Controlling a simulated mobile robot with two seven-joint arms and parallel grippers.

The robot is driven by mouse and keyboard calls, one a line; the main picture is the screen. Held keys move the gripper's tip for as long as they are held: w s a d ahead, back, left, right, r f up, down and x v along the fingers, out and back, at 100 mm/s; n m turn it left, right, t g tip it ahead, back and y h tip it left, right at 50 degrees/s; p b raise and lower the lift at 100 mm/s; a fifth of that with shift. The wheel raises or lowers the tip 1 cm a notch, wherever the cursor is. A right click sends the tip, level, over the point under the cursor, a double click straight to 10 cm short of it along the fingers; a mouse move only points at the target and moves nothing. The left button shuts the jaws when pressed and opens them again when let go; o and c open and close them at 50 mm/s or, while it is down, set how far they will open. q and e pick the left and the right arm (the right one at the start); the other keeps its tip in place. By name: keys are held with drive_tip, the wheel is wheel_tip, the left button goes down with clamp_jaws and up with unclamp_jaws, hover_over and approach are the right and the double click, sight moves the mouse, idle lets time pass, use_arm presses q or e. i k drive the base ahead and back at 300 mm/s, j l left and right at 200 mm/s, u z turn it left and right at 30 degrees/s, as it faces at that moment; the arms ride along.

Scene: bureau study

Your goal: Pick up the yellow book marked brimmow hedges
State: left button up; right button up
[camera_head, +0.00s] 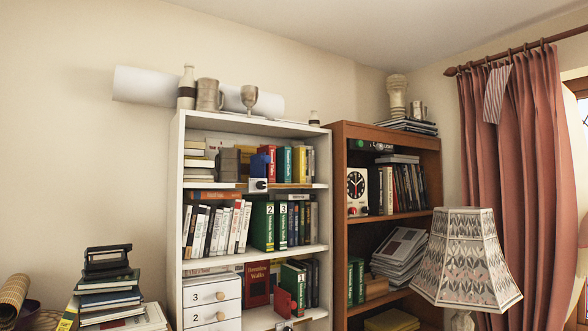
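No book marking "brimmow hedges" can be read from here. A yellow book (68,316) with a green part leans at the left side of a book stack at the lower left; its text is too small to read. A flat yellow item (391,320) lies low in the brown bookcase, partly cut off by the picture's bottom edge; I cannot tell if it is a book. Neither of my grippers shows in the head view.
A white bookcase (176,215) and a brown bookcase (340,230) stand against the wall, filled with books. A patterned lamp (466,258) stands in front at the right. A book stack (108,300) and a rolled mat (13,294) are at the lower left.

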sight(298, 154)
drive_tip(key=i+l+u, duration=0.4)
drive_tip(key=i+l, duration=0.7)
